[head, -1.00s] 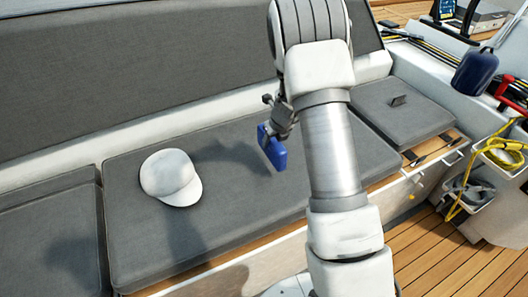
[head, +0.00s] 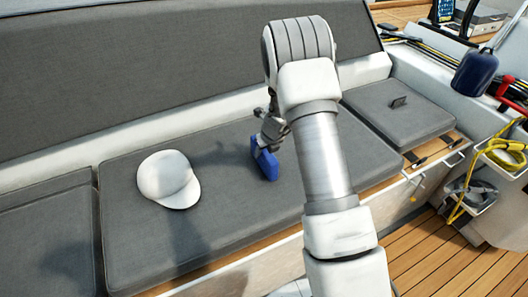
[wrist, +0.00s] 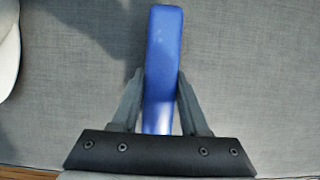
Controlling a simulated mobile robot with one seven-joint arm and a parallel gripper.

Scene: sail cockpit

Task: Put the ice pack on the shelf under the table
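The ice pack (head: 266,165) is a blue flat block, held on edge over the grey bench cushion. My gripper (head: 265,146) is above its upper end in the head view, partly hidden by my arm. In the wrist view the ice pack (wrist: 163,60) stands between the two fingers of my gripper (wrist: 160,95), which press on its sides. I cannot tell for sure whether its lower edge touches the cushion. The table and the shelf under it are not in view.
A white cap (head: 168,179) lies on the cushion (head: 230,215) left of the ice pack. The bench backrest (head: 130,75) rises behind. At the right are a blue fender (head: 474,72), a yellow rope (head: 490,160) and a wooden deck (head: 440,255).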

